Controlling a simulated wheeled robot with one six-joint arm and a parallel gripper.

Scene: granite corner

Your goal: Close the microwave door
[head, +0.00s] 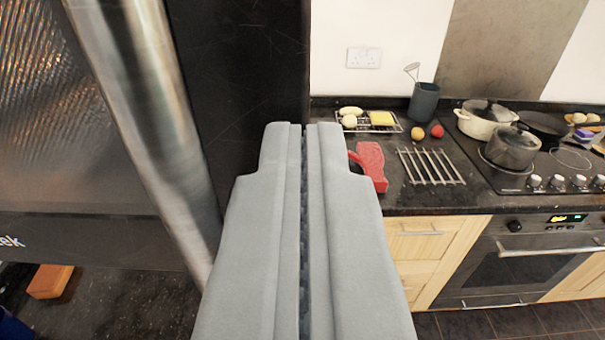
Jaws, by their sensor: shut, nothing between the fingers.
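The microwave door (60,130) fills the left of the head view, with a ribbed dark glass window, a thick silver bar handle (150,110) and a black edge panel (245,70). Part of a brand name shows at its lower left. My gripper (304,130) is shut and empty, its grey fingers pointing forward in the middle of the view. The fingertips overlap the right part of the black panel in the picture; I cannot tell whether they touch it. The microwave's body and hinge are not visible, so how far the door stands open cannot be judged.
A dark granite counter (400,195) holds a red object (370,163), a metal rack (430,167), fruit, a wire tray (370,122) and a utensil pot (424,100). Pots stand on the hob (540,165) above an oven (550,255). An orange-brown block (50,281) lies below the door.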

